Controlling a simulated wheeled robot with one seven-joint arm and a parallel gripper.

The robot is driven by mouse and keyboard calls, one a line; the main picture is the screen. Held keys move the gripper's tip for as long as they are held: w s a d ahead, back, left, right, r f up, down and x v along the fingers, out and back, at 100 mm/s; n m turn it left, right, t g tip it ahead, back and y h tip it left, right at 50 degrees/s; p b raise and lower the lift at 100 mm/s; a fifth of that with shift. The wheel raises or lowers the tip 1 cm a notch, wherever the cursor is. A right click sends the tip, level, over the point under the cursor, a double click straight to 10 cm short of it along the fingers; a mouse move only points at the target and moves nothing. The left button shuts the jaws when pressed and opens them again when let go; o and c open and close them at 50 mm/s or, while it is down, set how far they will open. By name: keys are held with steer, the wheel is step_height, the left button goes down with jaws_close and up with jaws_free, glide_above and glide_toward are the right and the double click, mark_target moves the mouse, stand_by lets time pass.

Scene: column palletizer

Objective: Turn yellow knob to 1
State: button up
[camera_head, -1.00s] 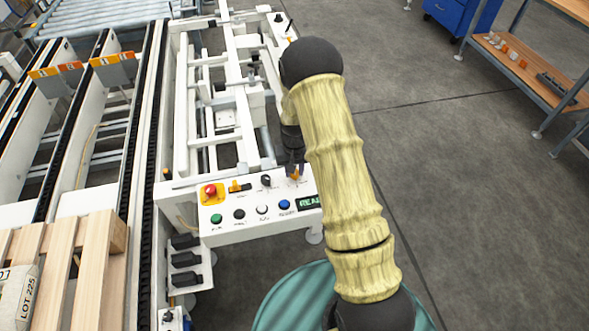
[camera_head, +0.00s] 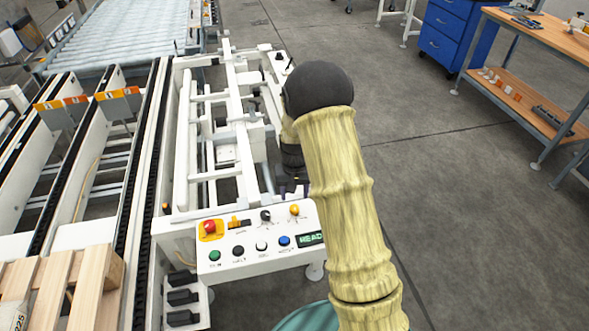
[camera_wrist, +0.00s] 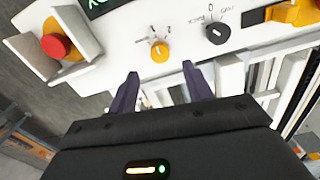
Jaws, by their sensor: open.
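The yellow knob (camera_head: 294,210) sits at the upper right of the white control panel (camera_head: 225,262). In the wrist view the yellow knob (camera_wrist: 160,51) is unobstructed, with small marks beside it, one seeming to be a 2. I cannot tell surely which mark its pointer faces. My gripper (camera_wrist: 159,82) is open and empty, its two dark fingers short of the knob and on either side of its line. In the head view my gripper (camera_head: 293,190) is just beyond the knob, partly hidden by my arm.
A black selector (camera_wrist: 216,33) is close beside the knob. A red button (camera_wrist: 56,46) with a grey guard stands at the wrist view's left. The panel also has a red stop button (camera_head: 209,227), several push buttons and a display (camera_head: 310,239). White machine framing (camera_head: 185,130) lies behind the panel.

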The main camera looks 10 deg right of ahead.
mark_target(294, 208)
step_height(294, 208, up, 11)
stand_by(0.3)
steer(key=shift+f, duration=0.15)
steer(key=s+r+t+p, duration=0.1)
steer(key=s+r, duration=0.3)
steer(key=s, duration=0.6)
steer(key=s+r+n+t+p, duration=0.1)
steer(key=s+r, duration=0.3)
steer(key=s, duration=0.6)
steer(key=shift+s+t+p, duration=0.3)
steer(key=shift+s+p, duration=0.1)
steer(key=shift+p, duration=0.45)
stand_by(0.6)
